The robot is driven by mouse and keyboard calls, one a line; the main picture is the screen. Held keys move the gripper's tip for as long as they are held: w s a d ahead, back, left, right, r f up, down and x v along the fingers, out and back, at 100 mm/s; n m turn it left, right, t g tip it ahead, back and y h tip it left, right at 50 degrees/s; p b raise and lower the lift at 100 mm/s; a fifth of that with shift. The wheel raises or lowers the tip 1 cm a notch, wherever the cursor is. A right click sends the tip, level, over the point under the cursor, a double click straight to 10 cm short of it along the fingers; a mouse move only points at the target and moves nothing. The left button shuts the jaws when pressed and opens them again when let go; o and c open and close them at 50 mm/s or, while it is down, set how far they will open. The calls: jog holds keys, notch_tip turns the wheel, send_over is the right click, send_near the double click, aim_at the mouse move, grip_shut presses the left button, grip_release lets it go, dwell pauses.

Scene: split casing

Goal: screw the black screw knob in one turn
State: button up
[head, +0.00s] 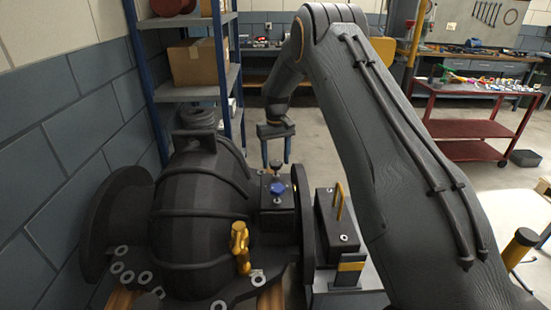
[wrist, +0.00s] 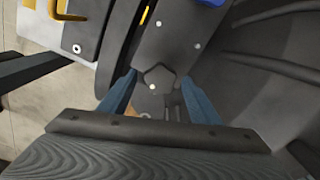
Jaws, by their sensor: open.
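The black screw knob (head: 276,166) stands on top of a small dark block (head: 268,202) at the right side of the large dark casing (head: 195,215). My gripper (head: 276,157) is above it, pointing down, with its two blue fingers open. In the wrist view the knob (wrist: 158,79) shows between the open fingertips (wrist: 158,76), with a gap on each side. The fingers do not touch it. How far the tips reach down past the knob's top is hard to tell.
A blue knob (head: 277,188) sits on the same block, close in front of the black one. A yellow valve fitting (head: 240,246) stands on the casing's front. A dark box with a yellow handle (head: 338,204) is to the right. A blue-framed shelf (head: 232,75) stands behind.

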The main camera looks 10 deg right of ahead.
jog(key=shift+c, duration=0.3)
jog(key=c, duration=1)
jog(key=shift+m+b, duration=0.3)
jog(key=shift+m+b, duration=0.65)
jog(key=shift+m, duration=0.35)
jog(key=m+b, duration=0.2)
jog(key=m, duration=0.1)
jog(key=m+b, duration=0.2)
jog(key=m, duration=0.5)
